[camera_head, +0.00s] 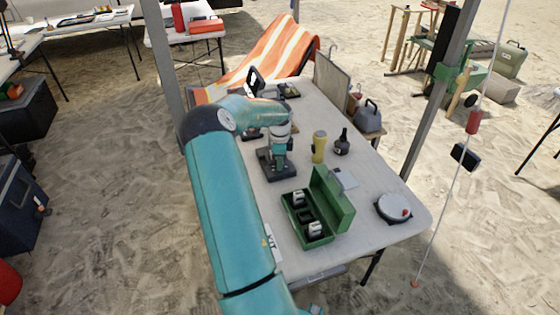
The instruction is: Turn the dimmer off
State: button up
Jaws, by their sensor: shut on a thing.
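My teal arm reaches over the white table (355,223). My gripper (277,165) points down at a dark, flat-based device (265,170) on the left half of the table and is shut on its upper part. The fingertips and the contact are small and partly hidden by my wrist. No part in view is clearly marked as the dimmer. I cannot tell whether this dark device is it, or read any dial position.
An open green box (345,217) holding white-topped items stands in front. A black box (465,156) hangs on a cord beyond the table's right edge.

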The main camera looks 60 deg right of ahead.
jog(key=n, duration=1.3)
jog(key=shift+n, duration=2.2)
jog(key=o, duration=1)
notch_tip(320, 180, up, 14)
